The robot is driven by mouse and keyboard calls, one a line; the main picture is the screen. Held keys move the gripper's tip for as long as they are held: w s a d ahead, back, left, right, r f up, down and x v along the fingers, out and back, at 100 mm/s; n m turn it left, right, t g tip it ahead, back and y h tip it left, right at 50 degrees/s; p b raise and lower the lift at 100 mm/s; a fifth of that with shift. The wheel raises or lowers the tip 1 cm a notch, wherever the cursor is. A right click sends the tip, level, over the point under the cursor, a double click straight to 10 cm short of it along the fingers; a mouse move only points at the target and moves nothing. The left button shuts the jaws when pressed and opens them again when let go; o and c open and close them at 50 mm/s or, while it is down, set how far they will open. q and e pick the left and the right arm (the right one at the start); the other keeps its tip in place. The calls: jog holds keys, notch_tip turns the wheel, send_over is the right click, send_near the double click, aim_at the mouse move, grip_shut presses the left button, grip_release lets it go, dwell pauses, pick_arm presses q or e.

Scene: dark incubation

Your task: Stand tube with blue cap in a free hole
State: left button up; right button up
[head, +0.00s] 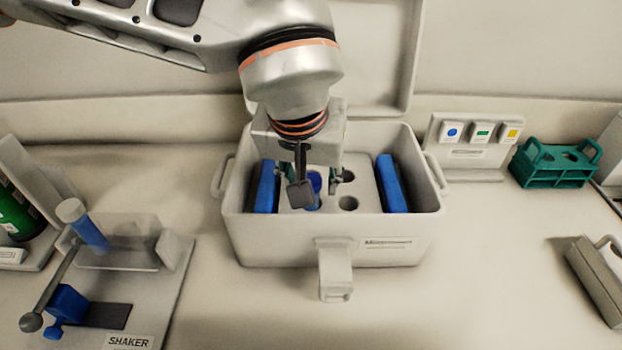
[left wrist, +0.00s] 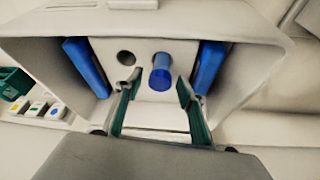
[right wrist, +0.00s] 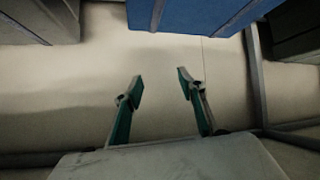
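The blue-capped tube (head: 315,182) stands in a hole of the white foam insert inside the open cooler box (head: 300,246). It also shows in the left wrist view (left wrist: 162,70), where its blue cap faces me. My left gripper (head: 318,192) points down into the box. Its two fingers are spread (left wrist: 158,85), with the tube seen between their tips and a gap on both sides. In the head view a finger partly hides the tube. Empty holes (head: 348,203) show right of it. My right gripper (right wrist: 160,84) is open and empty, outside the head view.
Blue cold packs (head: 391,184) line the box's two sides. A shaker (head: 142,254) with a grey-capped blue tube (head: 88,229) stands left. A colour-label card (head: 476,140) and a green rack (head: 556,164) stand right.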

pick_arm(q)
jog(key=p+v, duration=0.1)
jog(key=v, duration=1)
jog(key=shift+r, duration=0.15)
jog(key=shift+s, duration=0.15)
